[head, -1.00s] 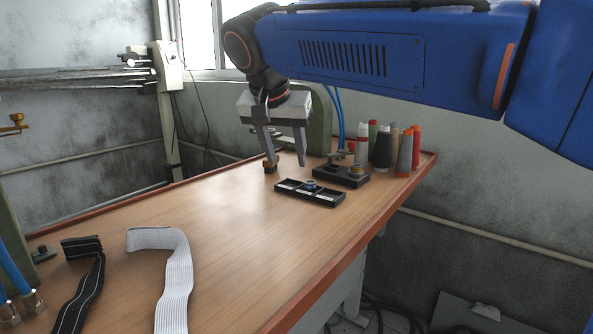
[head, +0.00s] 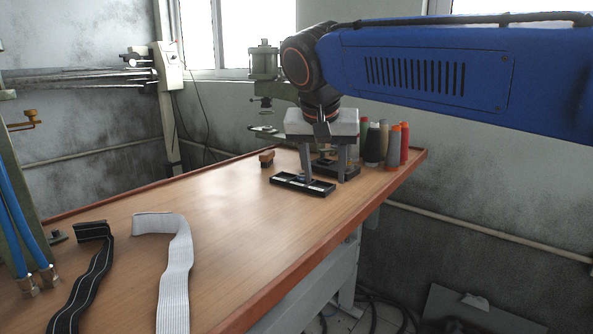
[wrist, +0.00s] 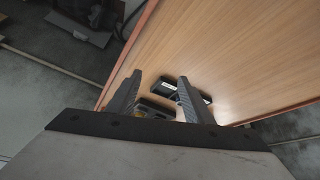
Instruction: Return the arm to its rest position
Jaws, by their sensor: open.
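My gripper (head: 323,176) hangs from my blue arm, fingers pointing down, over the far right part of the wooden table. Its two fingers are apart with nothing between them. In the head view it overlaps the black compartment tray (head: 318,189) and the dark block behind it (head: 349,171). In the wrist view the open fingers (wrist: 158,92) show above the tabletop, with the black tray (wrist: 194,92) near the right finger and the dark block (wrist: 150,108) between and below them. I cannot tell the exact height of the fingertips.
Thread spools (head: 393,145) stand at the table's far right corner. A green press (head: 264,75) stands behind, another at the left edge with blue hoses (head: 22,230). A small brown block (head: 266,158) sits left of the tray. Black (head: 88,280) and white (head: 176,260) straps lie in front.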

